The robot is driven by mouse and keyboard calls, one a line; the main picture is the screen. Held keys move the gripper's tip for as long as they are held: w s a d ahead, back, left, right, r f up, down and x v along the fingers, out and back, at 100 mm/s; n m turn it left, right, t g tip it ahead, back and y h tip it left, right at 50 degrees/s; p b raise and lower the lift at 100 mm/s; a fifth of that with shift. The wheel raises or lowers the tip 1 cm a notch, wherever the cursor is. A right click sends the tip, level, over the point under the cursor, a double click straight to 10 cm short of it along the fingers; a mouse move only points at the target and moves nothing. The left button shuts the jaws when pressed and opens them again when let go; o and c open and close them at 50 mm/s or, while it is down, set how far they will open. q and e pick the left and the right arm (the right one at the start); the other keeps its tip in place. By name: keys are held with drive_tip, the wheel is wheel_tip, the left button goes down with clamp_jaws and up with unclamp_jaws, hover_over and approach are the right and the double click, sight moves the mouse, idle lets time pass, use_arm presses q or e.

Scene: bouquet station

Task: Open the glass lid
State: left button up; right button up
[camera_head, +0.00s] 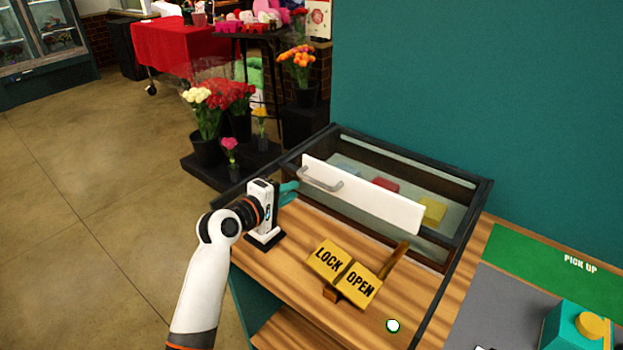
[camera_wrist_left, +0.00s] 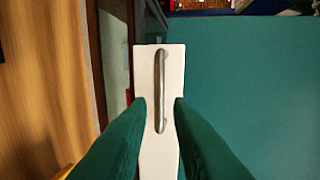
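The glass lid (camera_head: 372,157) is a dark-framed clear pane over a sunken case in the wooden counter, and looks closed. A white panel (camera_head: 385,205) with a grey metal handle (camera_head: 322,180) stands along its near side. My left gripper (camera_head: 292,190) is just left of the handle. In the left wrist view my open teal fingers (camera_wrist_left: 160,102) lie on either side of the handle (camera_wrist_left: 160,85) and white panel (camera_wrist_left: 148,150), with nothing clamped; the remaining distance is unclear. My right gripper is not in view.
A yellow LOCK/OPEN sign (camera_head: 345,273) with a wooden lever (camera_head: 394,262) leaning at its OPEN side stands on the counter (camera_head: 300,300). Coloured items, one yellow (camera_head: 432,211), show under the glass. A teal wall (camera_head: 480,90) rises behind. Potted flowers (camera_head: 205,120) stand at left.

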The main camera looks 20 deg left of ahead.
sight(312, 181)
use_arm(q)
drive_tip(key=p+x, duration=0.1)
drive_tip(key=x, duration=0.8)
clamp_jaws()
